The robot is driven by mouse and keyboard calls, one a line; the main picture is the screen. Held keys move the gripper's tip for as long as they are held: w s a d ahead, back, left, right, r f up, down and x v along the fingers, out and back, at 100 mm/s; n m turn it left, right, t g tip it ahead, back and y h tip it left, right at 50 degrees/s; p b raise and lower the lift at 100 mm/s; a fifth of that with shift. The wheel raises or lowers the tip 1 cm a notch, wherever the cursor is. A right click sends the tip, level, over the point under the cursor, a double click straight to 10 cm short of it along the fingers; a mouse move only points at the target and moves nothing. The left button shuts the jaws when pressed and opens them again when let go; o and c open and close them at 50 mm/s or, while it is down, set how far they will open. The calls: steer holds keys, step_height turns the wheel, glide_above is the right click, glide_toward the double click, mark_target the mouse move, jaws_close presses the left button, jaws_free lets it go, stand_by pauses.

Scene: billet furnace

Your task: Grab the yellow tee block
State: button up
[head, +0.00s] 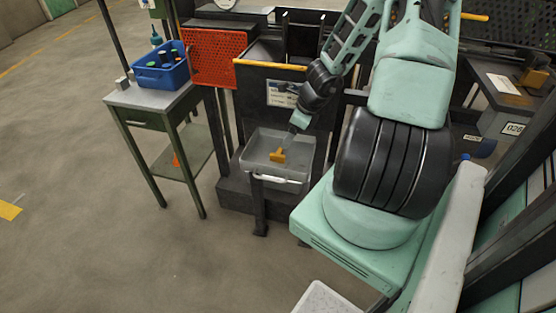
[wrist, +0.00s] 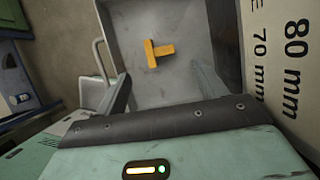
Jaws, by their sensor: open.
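My gripper (head: 291,135) reaches down over the tray, close to the block in the head view. In the wrist view my gripper (wrist: 165,88) has its fingers spread wide, with nothing between them. The block shows beyond the fingertips, apart from them.
The tray's walls surround the block, and a pale handle (head: 278,180) runs along its front. A board with size markings (wrist: 275,50) stands close on the right in the wrist view. A side table (head: 150,98) with a blue crate (head: 160,78) stands left. Open floor lies front left.

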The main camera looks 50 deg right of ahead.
mark_target(279, 151)
steer(key=shift+b+x, duration=0.7)
steer(key=shift+x, duration=3.3)
steer(key=c, duration=1.3)
